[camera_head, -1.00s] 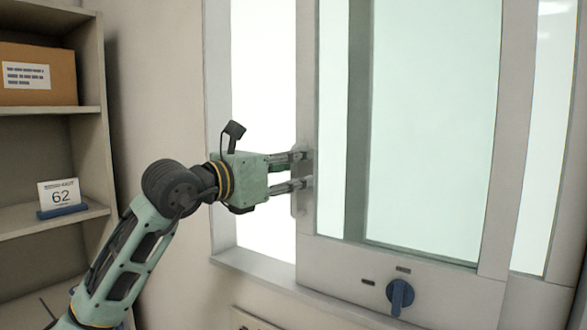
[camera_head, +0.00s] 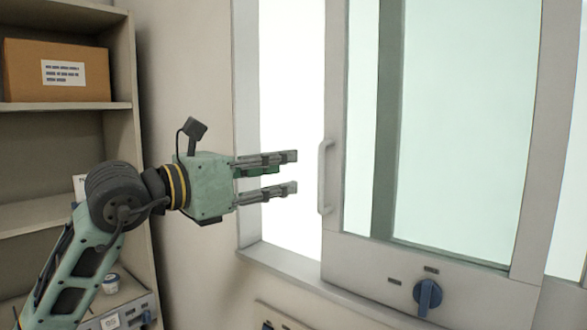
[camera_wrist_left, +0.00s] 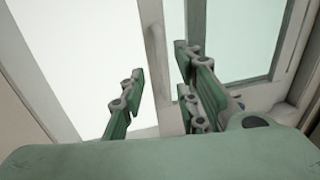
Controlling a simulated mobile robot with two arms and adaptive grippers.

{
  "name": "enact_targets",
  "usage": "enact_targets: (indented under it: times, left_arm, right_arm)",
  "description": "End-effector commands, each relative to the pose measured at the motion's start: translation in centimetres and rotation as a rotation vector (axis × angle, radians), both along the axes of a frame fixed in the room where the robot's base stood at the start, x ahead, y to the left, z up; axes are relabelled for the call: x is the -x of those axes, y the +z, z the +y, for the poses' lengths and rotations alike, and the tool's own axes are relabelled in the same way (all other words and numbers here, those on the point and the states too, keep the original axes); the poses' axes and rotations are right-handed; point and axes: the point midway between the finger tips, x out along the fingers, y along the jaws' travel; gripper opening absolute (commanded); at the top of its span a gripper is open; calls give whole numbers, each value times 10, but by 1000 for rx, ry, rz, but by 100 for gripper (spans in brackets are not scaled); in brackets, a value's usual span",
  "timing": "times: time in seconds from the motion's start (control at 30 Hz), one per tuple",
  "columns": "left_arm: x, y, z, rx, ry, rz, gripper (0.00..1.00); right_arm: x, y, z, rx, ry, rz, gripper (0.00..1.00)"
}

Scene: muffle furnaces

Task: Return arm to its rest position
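My left gripper (camera_head: 292,173) reaches in from the left in the head view. Its two fingers are apart with nothing between them. The fingertips are a short way left of the white vertical handle (camera_head: 325,177) on the sliding window frame, and they do not touch it. In the left wrist view the open fingers (camera_wrist_left: 155,92) point at the window frame and bright glass. My right gripper is in neither view.
The window panel (camera_head: 455,130) has a blue knob (camera_head: 428,295) on its lower rail. A shelf unit (camera_head: 60,115) with a cardboard box (camera_head: 58,72) stands at the left. A wall panel (camera_head: 275,318) sits below the sill. Bare wall lies between shelf and window.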

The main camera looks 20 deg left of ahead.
Motion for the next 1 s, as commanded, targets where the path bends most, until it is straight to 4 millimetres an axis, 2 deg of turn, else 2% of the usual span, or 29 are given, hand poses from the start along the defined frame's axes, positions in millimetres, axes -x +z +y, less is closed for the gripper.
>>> enact_targets:
  times: [0.17, 0.57, 0.67, 0.7, 0.77, 0.8, 0.9, 0.97, 1.0]
  left_arm:
    - [7, -1, 4, -2, 0, 1, 29]
    - [7, 0, 3, 0, -1, 0, 29]
    - [9, -6, -8, 23, -42, 3, 29]
    - [11, -10, -19, 48, -83, 6, 29]
    - [19, -19, -43, 120, -180, 9, 29]
    - [27, -25, -61, 195, -260, 14, 29]
    - [53, -31, -96, 468, -461, 32, 29]
    - [66, -30, -100, 676, -549, 48, 29]
    - [71, -29, -97, 824, -586, 59, 29]
  right_arm:
    - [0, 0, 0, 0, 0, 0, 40]
    - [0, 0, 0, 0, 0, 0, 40]
    - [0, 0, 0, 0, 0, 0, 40]
    - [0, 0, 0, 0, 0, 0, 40]
    - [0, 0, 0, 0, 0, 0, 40]
    - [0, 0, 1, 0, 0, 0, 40]
    - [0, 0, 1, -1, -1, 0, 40]
    - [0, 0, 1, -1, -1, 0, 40]
    - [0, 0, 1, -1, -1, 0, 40]
